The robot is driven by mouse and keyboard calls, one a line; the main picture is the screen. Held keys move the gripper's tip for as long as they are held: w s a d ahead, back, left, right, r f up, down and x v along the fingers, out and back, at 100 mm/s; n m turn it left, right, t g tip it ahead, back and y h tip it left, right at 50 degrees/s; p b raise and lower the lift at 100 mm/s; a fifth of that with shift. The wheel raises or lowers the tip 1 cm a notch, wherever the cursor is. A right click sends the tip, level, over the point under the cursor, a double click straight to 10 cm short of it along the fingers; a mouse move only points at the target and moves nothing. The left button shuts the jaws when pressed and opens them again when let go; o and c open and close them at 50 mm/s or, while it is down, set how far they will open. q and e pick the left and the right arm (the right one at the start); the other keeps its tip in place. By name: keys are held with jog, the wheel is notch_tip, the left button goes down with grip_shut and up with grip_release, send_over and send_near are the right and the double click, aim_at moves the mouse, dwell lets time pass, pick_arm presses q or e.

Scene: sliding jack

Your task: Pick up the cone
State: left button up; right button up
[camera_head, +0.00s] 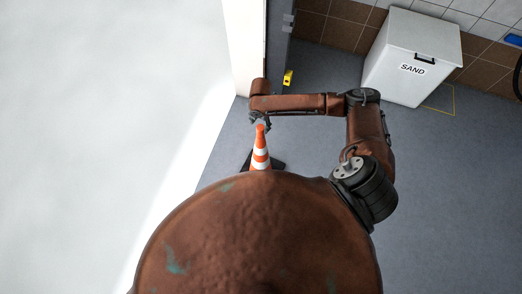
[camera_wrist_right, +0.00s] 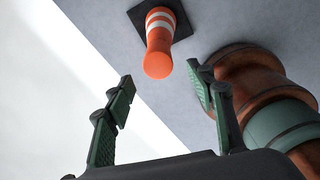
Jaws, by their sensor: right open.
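The cone (camera_head: 261,151) is orange with white bands and stands upright on a dark base on the grey floor, just beyond my rounded body in the head view, which hides part of the base. It also shows in the right wrist view (camera_wrist_right: 159,48), at the top, with its orange tip towards the camera. My right gripper (camera_head: 260,122) is at the cone's top in the head view. In the right wrist view the right gripper (camera_wrist_right: 163,98) has its fingers spread wide, with nothing between them, and the cone's tip lies beyond them. My left gripper is not in view.
A white bin marked SAND (camera_head: 412,58) stands at the back right by the tiled wall. A small yellow object (camera_head: 288,77) is near the door edge. A bright white surface fills the left side. Grey floor is clear to the right.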

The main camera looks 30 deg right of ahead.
aim_at(260, 127)
jog(key=shift+d+r, duration=0.15)
jog(key=shift+d, duration=0.1)
jog(key=shift+f, duration=0.35)
jog(key=f, duration=0.7)
jog(key=shift+w+d+b, duration=0.1)
jog(key=shift+w+b, duration=0.1)
jog(key=shift+b, duration=0.15)
jog(key=shift+r, duration=0.1)
grip_shut()
jog(key=shift+w+r, duration=0.1)
